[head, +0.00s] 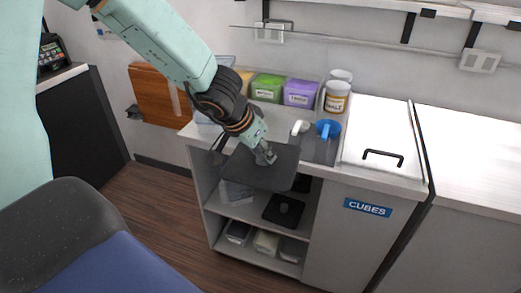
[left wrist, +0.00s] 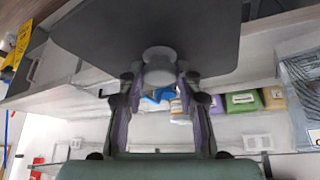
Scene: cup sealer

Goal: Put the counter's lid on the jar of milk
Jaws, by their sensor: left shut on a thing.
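My left gripper (head: 265,155) is shut on the knob of a flat dark grey lid (head: 256,175). The lid is held in the air in front of the counter, over the open shelves. In the left wrist view the lid (left wrist: 150,30) fills the top, with its round knob (left wrist: 159,56) between the fingers (left wrist: 160,76). I cannot pick out a jar of milk for sure. A white jar with a brownish label (head: 337,97) stands at the back of the counter, with another white jar (head: 341,75) behind it. My right gripper is not in view.
Green (head: 267,88) and purple (head: 300,93) tubs stand along the back. A blue scoop (head: 327,128) and a white one (head: 299,127) lie nearer. A clear panel stands beside them. Another dark lid (head: 284,210) lies on a shelf. A handled hatch (head: 382,140) is at the right.

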